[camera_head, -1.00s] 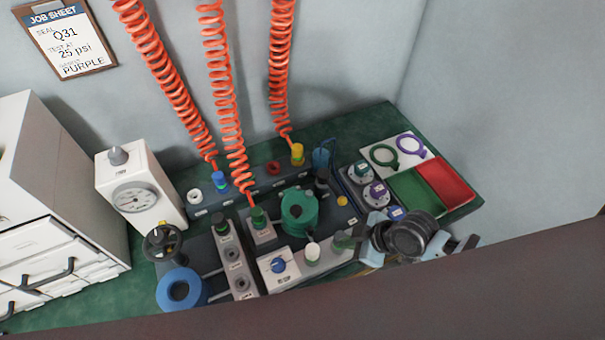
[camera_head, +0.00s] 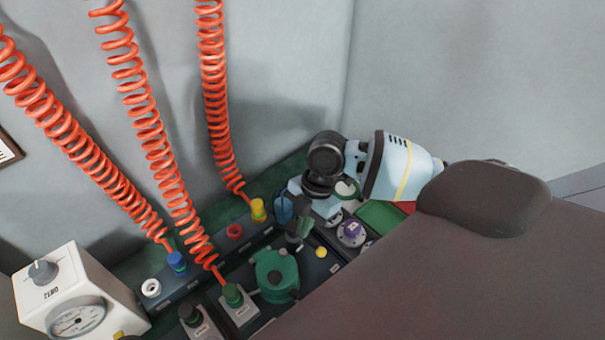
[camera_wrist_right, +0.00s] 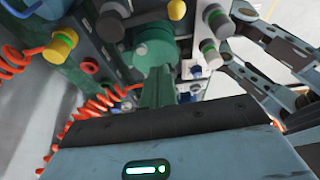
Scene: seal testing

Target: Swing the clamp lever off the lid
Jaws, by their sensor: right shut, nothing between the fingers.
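The green round pot with its lid (camera_head: 275,275) stands on the bench low in the head view. It also shows at the top middle of the wrist view (camera_wrist_right: 152,48). A dark post (camera_wrist_right: 112,22) stands beside it, with a dark bar towards a yellow knob (camera_wrist_right: 176,9); this looks like the clamp lever. The yellow knob also shows right of the pot in the head view (camera_head: 320,252). My right gripper (camera_head: 297,237) is shut and empty, just above the post side of the pot. Its fingers partly hide the post, and I cannot tell whether they touch it. My left gripper is not in the head view.
Coiled orange hoses (camera_head: 215,110) hang behind the bench to coloured fittings, including a yellow one (camera_head: 258,210). A purple-topped fitting (camera_head: 351,232) and a green tray (camera_head: 380,214) lie right of my gripper. A white dial gauge (camera_head: 75,305) stands at the left.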

